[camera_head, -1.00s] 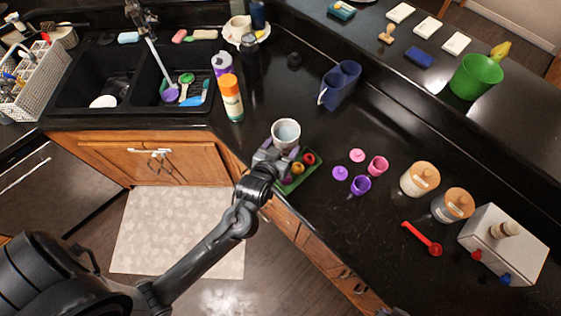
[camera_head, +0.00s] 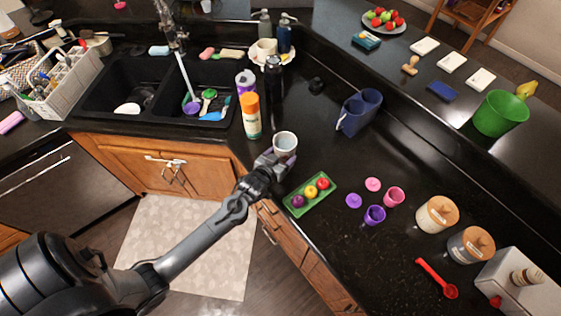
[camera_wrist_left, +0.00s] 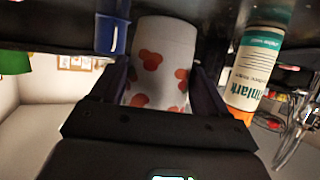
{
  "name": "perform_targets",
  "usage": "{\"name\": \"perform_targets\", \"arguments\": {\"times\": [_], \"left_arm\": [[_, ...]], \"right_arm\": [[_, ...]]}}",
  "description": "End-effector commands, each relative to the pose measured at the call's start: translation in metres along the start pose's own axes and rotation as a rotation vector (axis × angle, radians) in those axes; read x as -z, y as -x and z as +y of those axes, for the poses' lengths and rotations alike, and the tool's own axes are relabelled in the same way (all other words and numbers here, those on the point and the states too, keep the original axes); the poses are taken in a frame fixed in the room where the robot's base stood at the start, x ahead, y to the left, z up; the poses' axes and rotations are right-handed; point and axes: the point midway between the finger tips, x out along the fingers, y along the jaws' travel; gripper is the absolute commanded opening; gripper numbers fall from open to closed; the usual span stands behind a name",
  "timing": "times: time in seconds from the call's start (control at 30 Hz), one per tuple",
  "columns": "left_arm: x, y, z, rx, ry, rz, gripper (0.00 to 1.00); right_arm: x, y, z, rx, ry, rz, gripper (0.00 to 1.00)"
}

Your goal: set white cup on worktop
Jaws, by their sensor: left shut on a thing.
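The white cup (camera_head: 285,143) is upright at the near edge of the black worktop (camera_head: 330,235), between the orange-capped bottle and the green fruit tray. My left gripper (camera_head: 275,163) is shut on it from the near side. In the left wrist view the cup (camera_wrist_left: 160,65) shows red blotches and sits between the two fingers (camera_wrist_left: 160,100). Whether the cup's base touches the worktop cannot be told. My right gripper is not in view.
An orange-capped bottle (camera_head: 251,118) stands close left of the cup. A green tray (camera_head: 296,206) with small fruits lies to its lower right. A blue double-cup holder (camera_head: 358,112) stands behind right. Worktop between them is clear.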

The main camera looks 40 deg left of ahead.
Motion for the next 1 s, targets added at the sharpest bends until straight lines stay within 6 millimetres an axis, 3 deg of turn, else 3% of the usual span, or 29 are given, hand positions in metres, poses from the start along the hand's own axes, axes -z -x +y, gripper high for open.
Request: {"name": "perform_targets", "arguments": {"times": [0.17,0.5,0.97,1.0], "left_arm": [[-0.002,-0.004,-0.004,0.000,0.002,0.004,0.27],[-0.034,-0.018,-0.004,0.000,0.001,0.005,0.27],[-0.039,-0.020,-0.004,0.000,0.002,0.005,0.27],[-0.041,-0.019,-0.004,0.000,0.001,0.000,0.80]], "right_arm": [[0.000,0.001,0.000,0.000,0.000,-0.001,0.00],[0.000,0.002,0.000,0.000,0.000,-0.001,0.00],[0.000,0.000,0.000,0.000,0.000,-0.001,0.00],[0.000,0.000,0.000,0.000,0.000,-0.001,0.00]]}}
